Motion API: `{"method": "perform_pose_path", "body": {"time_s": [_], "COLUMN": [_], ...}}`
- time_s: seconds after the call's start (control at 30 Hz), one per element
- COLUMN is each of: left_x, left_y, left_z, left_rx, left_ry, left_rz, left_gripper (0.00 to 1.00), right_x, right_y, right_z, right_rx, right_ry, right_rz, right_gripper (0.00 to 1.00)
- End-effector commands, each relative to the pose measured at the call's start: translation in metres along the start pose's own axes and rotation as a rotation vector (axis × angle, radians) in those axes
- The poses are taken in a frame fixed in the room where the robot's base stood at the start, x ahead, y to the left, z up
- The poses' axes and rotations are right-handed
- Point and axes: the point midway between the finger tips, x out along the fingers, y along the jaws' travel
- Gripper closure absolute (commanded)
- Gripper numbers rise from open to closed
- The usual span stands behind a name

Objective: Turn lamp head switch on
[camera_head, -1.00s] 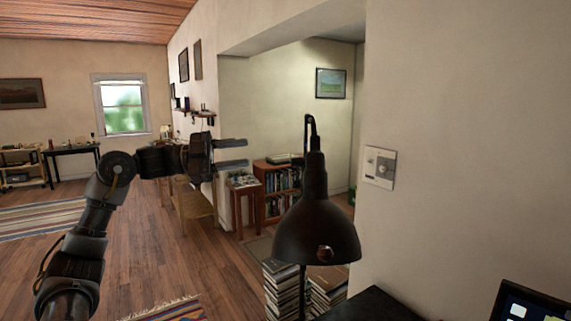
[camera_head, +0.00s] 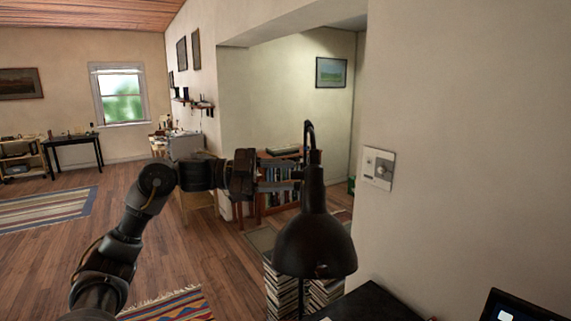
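The dark lamp head (camera_head: 315,240) hangs near the middle of the view, its wide shade facing down and its narrow neck up. A small round knob, the lamp head switch (camera_head: 321,269), shows faintly low on the front of the shade. My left gripper (camera_head: 297,174) is just left of the lamp's neck, its fingers pointing right, spread apart with nothing between them. Its fingertips overlap the neck's edge in the picture; I cannot tell whether they touch. My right gripper is not in view.
A black table (camera_head: 372,304) is at the lower right, with a dark screen (camera_head: 523,306) at its right. Book stacks (camera_head: 281,291) stand below the lamp. A wall switch plate (camera_head: 378,168) is to the right. A bookcase (camera_head: 279,200) stands behind.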

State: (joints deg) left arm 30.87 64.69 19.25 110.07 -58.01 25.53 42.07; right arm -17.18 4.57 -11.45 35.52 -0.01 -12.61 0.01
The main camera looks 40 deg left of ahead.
Motion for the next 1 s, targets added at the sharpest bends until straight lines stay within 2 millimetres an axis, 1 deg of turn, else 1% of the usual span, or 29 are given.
{"method": "perform_pose_path", "body": {"time_s": [0.03,0.13,0.4,0.47,0.7,1.0], "left_x": [0.0041,0.0085,0.0098,0.0097,0.0096,0.0098], "left_y": [-0.0014,-0.0003,0.0007,0.0006,0.0006,0.0017], "left_z": [-0.0019,-0.0009,0.0004,0.0004,0.0004,0.0012], "left_rx": [0.0,0.001,0.001,0.001,0.001,0.024], "left_ry": [0.001,0.001,0.0,0.0,0.0,-0.001], "left_rz": [0.0,0.0,0.0,0.0,0.001,0.002], "left_gripper": [0.61,0.61,0.61,0.68,0.99,1.0], "right_x": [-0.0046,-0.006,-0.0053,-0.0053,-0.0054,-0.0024], "right_y": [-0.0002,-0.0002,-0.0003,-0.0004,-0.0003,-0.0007], "right_z": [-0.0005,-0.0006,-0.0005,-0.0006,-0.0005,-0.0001], "right_rx": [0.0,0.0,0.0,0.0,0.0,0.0], "right_ry": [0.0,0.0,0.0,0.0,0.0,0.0], "right_rz": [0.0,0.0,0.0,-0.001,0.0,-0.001], "right_gripper": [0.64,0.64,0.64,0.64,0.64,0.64]}}
